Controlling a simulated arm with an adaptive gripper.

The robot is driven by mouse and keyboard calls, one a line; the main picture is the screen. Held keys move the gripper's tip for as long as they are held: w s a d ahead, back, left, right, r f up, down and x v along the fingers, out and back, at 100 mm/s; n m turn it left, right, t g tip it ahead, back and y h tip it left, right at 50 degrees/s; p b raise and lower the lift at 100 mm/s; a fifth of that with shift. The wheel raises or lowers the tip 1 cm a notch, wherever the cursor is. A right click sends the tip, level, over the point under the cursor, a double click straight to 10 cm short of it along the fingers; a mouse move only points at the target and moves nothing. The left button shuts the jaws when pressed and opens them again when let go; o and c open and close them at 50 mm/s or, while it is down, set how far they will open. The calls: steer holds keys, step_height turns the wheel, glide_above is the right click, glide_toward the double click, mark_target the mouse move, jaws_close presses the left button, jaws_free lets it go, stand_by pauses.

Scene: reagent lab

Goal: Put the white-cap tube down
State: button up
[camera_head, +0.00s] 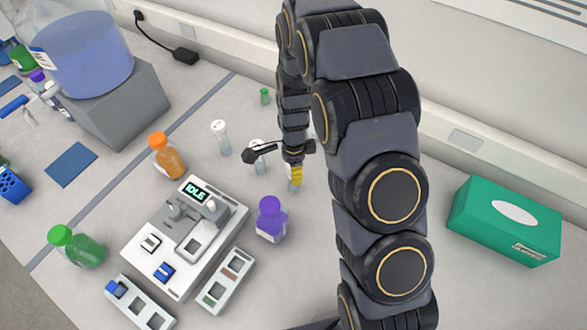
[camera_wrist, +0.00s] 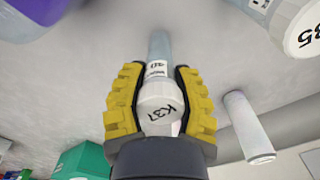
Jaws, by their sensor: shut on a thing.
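My gripper (camera_head: 296,172) has yellow finger pads and points down over the bench. In the wrist view my gripper (camera_wrist: 160,98) is shut on a white-cap tube (camera_wrist: 160,92) whose cap reads "K37", with a pad on each side. In the head view the held tube's lower part (camera_head: 293,187) shows just below the pads, close to the bench. I cannot tell whether its bottom touches the surface. Another white-cap tube (camera_head: 220,138) stands to the left, and one more (camera_head: 258,158) stands nearer my gripper, partly behind a dark part of it.
A purple-cap bottle (camera_head: 270,222) stands in front of my gripper. The machine reading "IDLE" (camera_head: 186,238) and an orange-cap bottle (camera_head: 166,158) are to the left. A small green-cap vial (camera_head: 265,96) is behind. A green box (camera_head: 505,220) sits right, beyond my arm.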

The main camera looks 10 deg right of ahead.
steer(key=shift+f, duration=0.1)
steer(key=o, duration=0.7)
step_height(320, 180, up, 11)
steer(key=shift+r, duration=0.7)
steer(key=shift+s+r, duration=0.3)
steer(key=shift+s+d+r+n+g, duration=0.1)
steer(key=shift+s+r+n+g, duration=0.15)
steer(key=shift+s+r+n, duration=2.55)
steer(key=shift+s+a+r+n+g, duration=0.2)
steer(key=shift+s+r+n, duration=0.85)
steer(key=shift+s+n, duration=3.5)
steer(key=shift+s+d+r+n+g, duration=0.3)
steer(key=shift+s+r+n, duration=1.5)
steer(key=shift+s, duration=3.8)
